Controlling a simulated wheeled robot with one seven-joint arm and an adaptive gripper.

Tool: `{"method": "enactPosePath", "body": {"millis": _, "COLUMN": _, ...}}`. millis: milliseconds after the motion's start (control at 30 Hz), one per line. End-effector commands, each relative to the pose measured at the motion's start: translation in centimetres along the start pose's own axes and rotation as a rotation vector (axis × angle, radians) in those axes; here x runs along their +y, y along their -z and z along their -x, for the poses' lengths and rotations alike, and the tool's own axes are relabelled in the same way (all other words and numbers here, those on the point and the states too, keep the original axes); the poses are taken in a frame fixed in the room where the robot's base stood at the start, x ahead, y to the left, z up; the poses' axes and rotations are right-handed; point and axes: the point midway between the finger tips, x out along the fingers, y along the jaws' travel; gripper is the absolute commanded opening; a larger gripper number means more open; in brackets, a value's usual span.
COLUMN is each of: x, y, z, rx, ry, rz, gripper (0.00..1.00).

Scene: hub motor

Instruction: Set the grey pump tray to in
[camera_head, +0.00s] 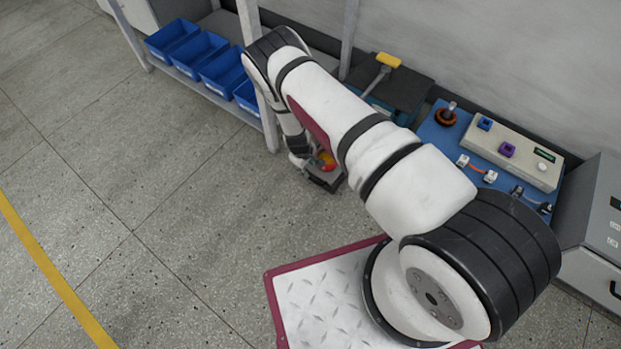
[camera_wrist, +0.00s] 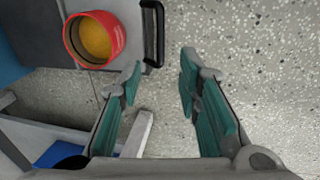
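The grey pump tray (camera_wrist: 38,30) sticks out at the upper left of the wrist view. It has a black bar handle (camera_wrist: 159,34) on its front edge. A red round cup with a yellow-orange inside (camera_wrist: 94,40) sits on it. In the head view the tray (camera_head: 325,180) is low beside the bench, partly hidden by my arm. My gripper (camera_wrist: 161,62) is open and empty, with teal pads. The handle is just beyond the fingertips, nearer the left finger; I see no clear contact.
Blue bins (camera_head: 200,55) stand on a rack at the upper left, whose post is close to my arm. A blue mat (camera_head: 440,135) with a control box and small parts is at the right, beside a grey cabinet (camera_head: 600,230). Open speckled floor (camera_head: 150,200) lies at the left.

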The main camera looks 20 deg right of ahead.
Motion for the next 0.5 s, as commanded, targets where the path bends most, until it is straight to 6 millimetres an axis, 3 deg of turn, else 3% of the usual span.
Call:
{"method": "enactPosePath", "body": {"millis": 33, "x": -0.1, "y": -0.1, "z": -1.4, "rx": -0.002, "ry": 0.0, "rz": -0.001, "gripper": 0.31}}
{"method": "enactPosePath", "body": {"millis": 200, "x": -0.1, "y": -0.1, "z": -4.8, "rx": -0.002, "ry": 0.0, "rz": -0.001, "gripper": 0.31}}
{"method": "enactPosePath", "body": {"millis": 500, "x": -0.1, "y": -0.1, "z": -9.7, "rx": -0.002, "ry": 0.001, "rz": -0.001, "gripper": 0.31}}
